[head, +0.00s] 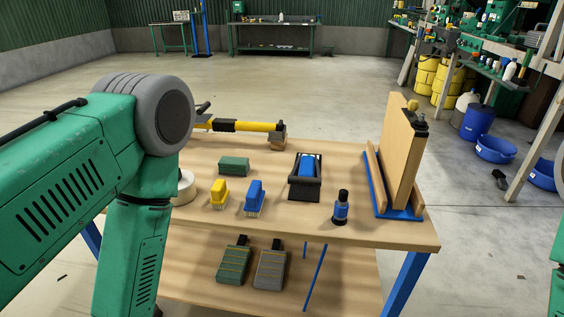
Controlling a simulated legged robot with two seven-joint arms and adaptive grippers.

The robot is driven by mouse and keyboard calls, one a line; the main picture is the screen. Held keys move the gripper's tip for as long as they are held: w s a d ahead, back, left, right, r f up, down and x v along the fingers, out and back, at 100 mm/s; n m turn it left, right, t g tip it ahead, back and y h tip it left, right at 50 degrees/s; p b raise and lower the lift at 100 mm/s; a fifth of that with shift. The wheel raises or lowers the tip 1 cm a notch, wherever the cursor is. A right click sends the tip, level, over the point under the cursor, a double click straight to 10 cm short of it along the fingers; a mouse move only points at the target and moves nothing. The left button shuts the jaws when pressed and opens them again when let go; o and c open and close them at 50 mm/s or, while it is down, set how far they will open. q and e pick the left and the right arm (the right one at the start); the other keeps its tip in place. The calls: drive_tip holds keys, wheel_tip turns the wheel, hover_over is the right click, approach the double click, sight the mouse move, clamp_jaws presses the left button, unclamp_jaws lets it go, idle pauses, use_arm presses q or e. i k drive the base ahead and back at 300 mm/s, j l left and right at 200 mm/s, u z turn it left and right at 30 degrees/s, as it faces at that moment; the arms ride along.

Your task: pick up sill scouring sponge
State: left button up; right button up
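A dark green block (234,166) lies on the wooden table top, left of its middle and behind two brushes. It looks like a scouring sponge, but I cannot tell for certain. My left arm comes in from the left and bends downward at the table's left end. It hides part of the table there. My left gripper is outside the picture. Only a sliver of my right arm shows at the right edge, and my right gripper is not in view.
A yellow brush (219,193), a blue brush (254,197), a black tray with a blue item (309,166) and a small bottle (341,206) stand nearby. An upright board (402,155) stands at the right. Two ribbed items (233,265) lie on the lower shelf.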

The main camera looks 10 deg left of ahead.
sight(230, 166)
drive_tip(key=u, duration=0.8)
